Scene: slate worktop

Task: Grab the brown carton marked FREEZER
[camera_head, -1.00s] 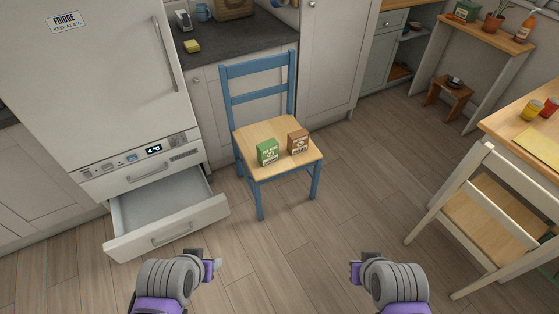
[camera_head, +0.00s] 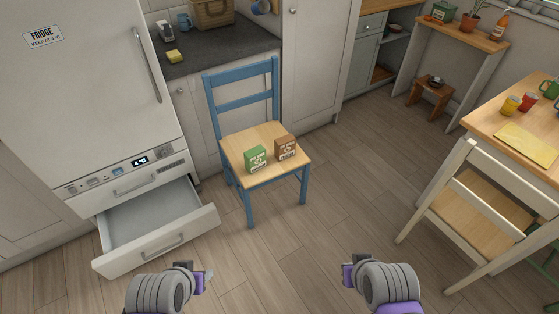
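A brown carton (camera_head: 285,148) stands on the wooden seat of a blue chair (camera_head: 262,172), right of a green carton (camera_head: 256,159). The print on both cartons is too small to read. My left gripper (camera_head: 208,279) is low in the view, in front of the open drawer and well short of the chair. My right gripper (camera_head: 345,274) is low and to the right, over the floor. Neither gripper touches anything, and whether their fingers are open or shut is unclear.
The fridge's bottom drawer (camera_head: 157,240) is pulled out, left of the chair, and looks empty. A cream chair (camera_head: 480,205) and a table (camera_head: 520,120) stand at the right. Floor (camera_head: 340,215) is clear before the blue chair. A dark counter (camera_head: 215,50) lies behind.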

